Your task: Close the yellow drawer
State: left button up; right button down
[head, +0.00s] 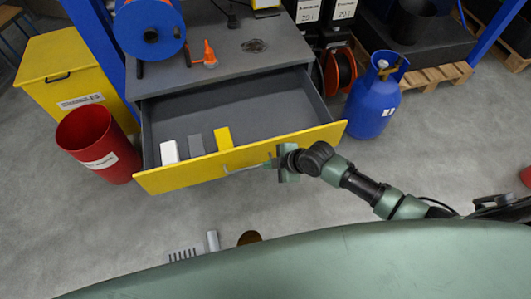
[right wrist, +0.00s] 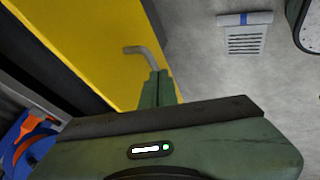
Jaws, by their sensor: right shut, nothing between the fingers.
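The yellow drawer (head: 185,179) stands pulled out from a grey-topped cabinet in the head view, its grey inside showing. A grey bar handle (head: 240,169) is on its front; it also shows in the right wrist view (right wrist: 140,50), beside the yellow front panel (right wrist: 85,45). My right gripper (head: 272,163) is shut and empty, at the right end of the handle, in front of the panel. Its fingers (right wrist: 157,88) point at the panel in the right wrist view; whether they touch the handle I cannot tell. My left gripper is not in view.
A white block (head: 169,152), a grey block (head: 196,145) and a yellow block (head: 223,138) lie inside the drawer near its front. A red bin (head: 95,145) stands close to the drawer's left, a blue gas cylinder (head: 372,105) to its right. Floor in front is mostly clear.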

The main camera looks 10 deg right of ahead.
aim_at(258, 155)
jog(key=w, duration=0.4)
jog(key=shift+a+f+p, duration=0.15)
jog(key=shift+a+p, duration=0.05)
jog(key=shift+p, duration=0.1)
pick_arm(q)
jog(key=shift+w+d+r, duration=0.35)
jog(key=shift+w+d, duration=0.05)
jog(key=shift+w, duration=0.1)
pick_arm(e)
jog(key=shift+w, duration=0.15)
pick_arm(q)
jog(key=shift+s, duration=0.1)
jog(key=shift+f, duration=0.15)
pick_arm(e)
jog(key=shift+w, duration=0.1)
